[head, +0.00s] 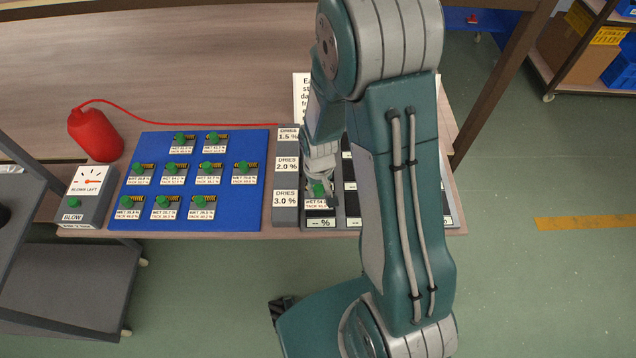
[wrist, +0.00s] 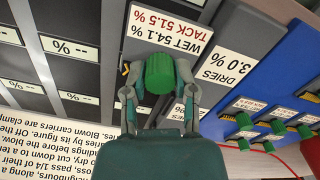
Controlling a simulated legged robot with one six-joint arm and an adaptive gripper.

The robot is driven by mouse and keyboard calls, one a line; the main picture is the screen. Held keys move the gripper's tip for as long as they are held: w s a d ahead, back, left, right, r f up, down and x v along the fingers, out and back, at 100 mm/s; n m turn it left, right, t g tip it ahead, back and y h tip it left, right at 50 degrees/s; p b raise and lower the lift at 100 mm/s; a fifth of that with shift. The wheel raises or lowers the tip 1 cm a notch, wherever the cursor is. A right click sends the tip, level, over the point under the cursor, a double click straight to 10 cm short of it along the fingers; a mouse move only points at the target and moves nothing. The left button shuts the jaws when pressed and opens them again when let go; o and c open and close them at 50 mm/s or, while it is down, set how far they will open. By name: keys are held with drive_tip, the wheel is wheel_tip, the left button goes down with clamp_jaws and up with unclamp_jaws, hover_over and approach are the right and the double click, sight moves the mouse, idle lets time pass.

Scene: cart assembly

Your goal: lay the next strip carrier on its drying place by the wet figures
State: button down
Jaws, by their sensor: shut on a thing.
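My gripper (head: 319,180) is shut on the green knob of a strip carrier (head: 318,202); it also shows in the wrist view (wrist: 160,88). In the wrist view the carrier's white label (wrist: 168,32) reads WET 54.1 %, TACK 51.5 %. The carrier is at the left column of the dark drying rack (head: 304,222), in the row beside the DRIES 3.0 % block (head: 285,207). I cannot tell whether it touches the rack. Several other carriers with green knobs sit on the blue board (head: 235,212). My arm hides much of the rack.
A grey BLOW box (head: 88,195) with a dial and a red bottle (head: 95,134) with a red hose stand at the left. DRIES 1.5 % and 2.0 % blocks stand farther back. A printed sheet (wrist: 60,145) lies by the rack. Visible rack places show blank "-- %" labels.

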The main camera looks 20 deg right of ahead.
drive_tip(key=shift+d+f, duration=0.25)
drive_tip(key=shift+f, duration=0.4)
drive_tip(key=shift+d+f, duration=0.25)
drive_tip(key=shift+f, duration=0.35)
drive_tip(key=shift+a, duration=0.4)
drive_tip(key=shift+d, duration=0.3)
drive_tip(key=shift+a+f, duration=0.1)
drive_tip(key=shift+f, duration=0.5)
drive_tip(key=shift+c, duration=1.6)
unclamp_jaws()
wheel_tip(320, 180, up, 12)
drive_tip(key=shift+f, duration=0.1)
